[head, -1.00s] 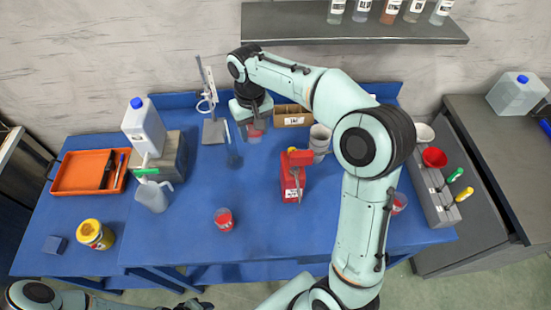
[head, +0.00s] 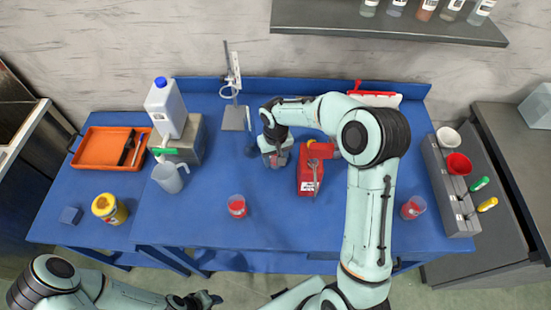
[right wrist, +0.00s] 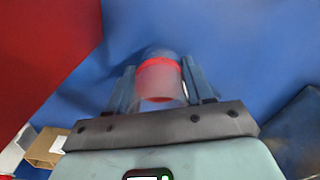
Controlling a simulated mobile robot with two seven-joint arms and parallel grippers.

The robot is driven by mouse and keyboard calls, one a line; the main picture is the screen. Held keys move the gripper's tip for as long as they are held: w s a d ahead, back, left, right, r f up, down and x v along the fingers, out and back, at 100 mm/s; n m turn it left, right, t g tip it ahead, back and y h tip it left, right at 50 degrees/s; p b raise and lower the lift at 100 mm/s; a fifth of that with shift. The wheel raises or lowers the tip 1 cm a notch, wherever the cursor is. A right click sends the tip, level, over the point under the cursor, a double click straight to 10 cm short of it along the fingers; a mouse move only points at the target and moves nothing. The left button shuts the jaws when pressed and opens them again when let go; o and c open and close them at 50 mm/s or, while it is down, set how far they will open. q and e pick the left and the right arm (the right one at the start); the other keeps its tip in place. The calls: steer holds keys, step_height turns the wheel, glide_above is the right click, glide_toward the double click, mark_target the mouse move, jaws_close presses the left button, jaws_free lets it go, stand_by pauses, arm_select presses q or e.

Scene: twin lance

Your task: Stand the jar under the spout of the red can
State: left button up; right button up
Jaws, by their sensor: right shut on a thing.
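The red can (head: 306,184) stands upright on the blue table, right of the middle. A thin grey part (head: 315,176) lies along its front; I cannot tell whether it is the spout. My right gripper (head: 275,156) is just left of the can, shut on a clear jar with a red band (right wrist: 159,80). In the right wrist view the jar is between both fingers (right wrist: 158,90), with the can's red side at the upper left. I cannot tell whether the jar touches the table. My left gripper (head: 205,299) is low at the front edge, its fingers unclear.
Similar red-banded jars stand front centre (head: 237,207) and at the right (head: 413,208). A jug (head: 169,177), a stand (head: 235,115), an orange tray (head: 95,146) and a yellow jar (head: 108,208) are to the left. A grey rack (head: 437,175) is at the right.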

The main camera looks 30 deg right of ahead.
steer(key=shift+f, duration=0.55)
steer(key=shift+f, duration=0.15)
steer(key=o, duration=1)
